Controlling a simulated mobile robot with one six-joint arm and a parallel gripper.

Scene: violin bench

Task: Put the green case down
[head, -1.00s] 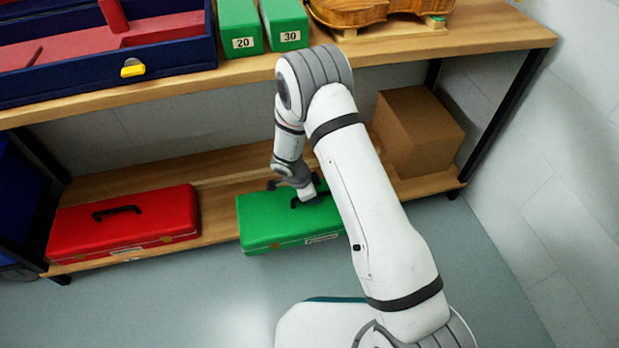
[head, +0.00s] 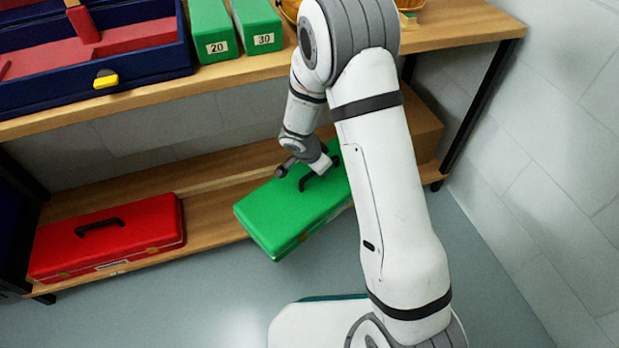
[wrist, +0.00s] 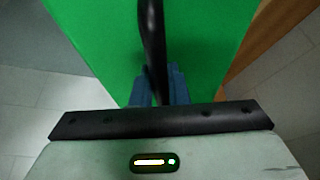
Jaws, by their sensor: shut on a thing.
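The green case (head: 283,216) has a black handle on its lid. In the head view it is turned at an angle, its near left corner out past the front edge of the lower shelf (head: 214,219). It looks raised off the shelf, but its underside is hidden. My gripper (head: 309,183) is at the handle on top of the case. In the wrist view the gripper (wrist: 158,88) is shut on the black handle (wrist: 152,45), with the green lid (wrist: 95,40) behind it. My arm hides the right end of the case.
A red case (head: 108,237) lies on the lower shelf to the left. A cardboard box (head: 421,130) stands at the right end, partly behind my arm. The upper shelf above holds a blue tray (head: 140,69) and green boxes (head: 212,35). Shelf between the cases is clear.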

